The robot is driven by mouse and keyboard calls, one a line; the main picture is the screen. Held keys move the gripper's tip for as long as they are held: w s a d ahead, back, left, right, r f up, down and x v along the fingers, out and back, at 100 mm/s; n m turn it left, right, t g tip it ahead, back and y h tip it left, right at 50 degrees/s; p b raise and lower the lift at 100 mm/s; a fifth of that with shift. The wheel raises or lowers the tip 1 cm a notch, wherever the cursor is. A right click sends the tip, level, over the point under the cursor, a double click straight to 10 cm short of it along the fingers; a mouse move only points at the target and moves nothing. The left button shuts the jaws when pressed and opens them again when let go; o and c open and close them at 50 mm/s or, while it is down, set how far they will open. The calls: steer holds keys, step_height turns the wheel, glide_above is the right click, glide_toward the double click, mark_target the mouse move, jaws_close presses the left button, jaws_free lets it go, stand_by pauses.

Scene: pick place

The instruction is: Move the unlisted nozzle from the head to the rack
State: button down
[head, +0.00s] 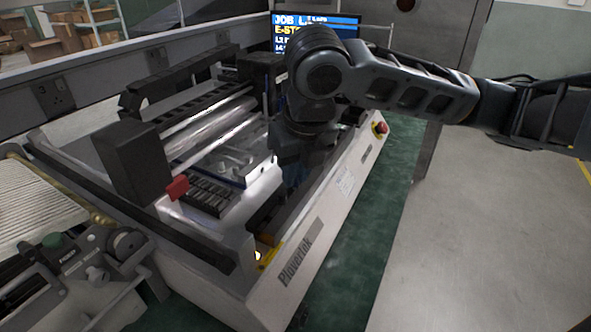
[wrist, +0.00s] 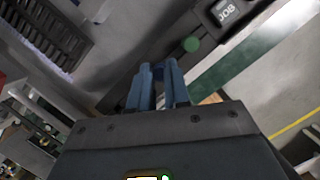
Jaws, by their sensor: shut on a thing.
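My gripper (head: 297,178) hangs over the front right side of the machine in the head view, pointing down. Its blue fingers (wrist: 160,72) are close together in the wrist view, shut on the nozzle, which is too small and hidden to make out. A dark slotted rack (head: 207,194) lies inside the machine, left of and below my gripper in the head view. A dark slotted strip also shows at the top left of the wrist view (wrist: 48,38), apart from the fingers. I cannot tell the machine's head clearly from its other dark blocks.
A tall dark block (head: 133,163) with a red piece (head: 177,188) stands left of the rack. The machine's white front rail (head: 330,215) runs below my gripper. A red button (head: 380,127) sits at its far end. A screen (head: 318,28) stands behind. Floor is clear at right.

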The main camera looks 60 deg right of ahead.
stand_by(0.4)
steer(key=c, duration=1)
jaws_free()
steer(key=c, duration=0.4)
steer(key=shift+r+p, duration=2.55)
steer(key=shift+r, duration=0.95)
